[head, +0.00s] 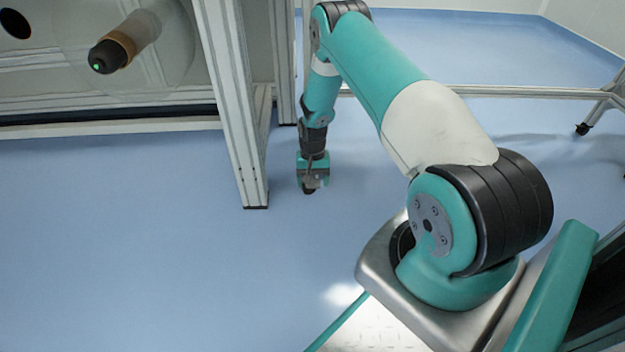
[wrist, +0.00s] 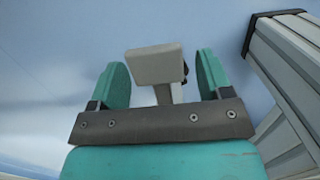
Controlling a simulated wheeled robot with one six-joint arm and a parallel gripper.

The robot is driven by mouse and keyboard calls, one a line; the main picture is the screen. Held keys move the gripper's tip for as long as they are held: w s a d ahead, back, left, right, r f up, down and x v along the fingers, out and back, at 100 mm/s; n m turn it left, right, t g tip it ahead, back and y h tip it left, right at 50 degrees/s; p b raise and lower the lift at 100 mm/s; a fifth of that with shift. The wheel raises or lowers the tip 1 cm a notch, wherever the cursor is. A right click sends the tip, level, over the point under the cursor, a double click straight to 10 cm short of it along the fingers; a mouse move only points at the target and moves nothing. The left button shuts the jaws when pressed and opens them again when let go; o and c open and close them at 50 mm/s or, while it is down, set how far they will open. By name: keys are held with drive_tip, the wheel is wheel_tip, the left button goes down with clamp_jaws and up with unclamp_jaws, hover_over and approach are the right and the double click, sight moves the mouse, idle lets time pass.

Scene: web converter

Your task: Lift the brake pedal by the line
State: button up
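The brake pedal (wrist: 154,66), a pale grey block on a narrow stem, shows in the wrist view between the two teal fingers of my gripper (wrist: 162,80). The fingers stand apart on its left and right. A gap shows on the right side; on the left the pedal's edge comes close to the finger, and I cannot tell if they touch. In the head view my gripper (head: 311,183) points down low over the blue floor, just right of a frame leg. The pedal cannot be made out clearly there.
A metal frame leg (head: 236,110) stands close left of my gripper; a metal leg (wrist: 287,75) also shows at the right of the wrist view. A roller with a dark end (head: 122,45) sits at upper left. The blue floor (head: 130,240) is clear in front.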

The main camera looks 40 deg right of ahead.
wheel_tip(320, 180, up, 12)
drive_tip(key=w+p, duration=0.1)
drive_tip(key=p, duration=0.6)
drive_tip(key=shift+d, duration=0.45)
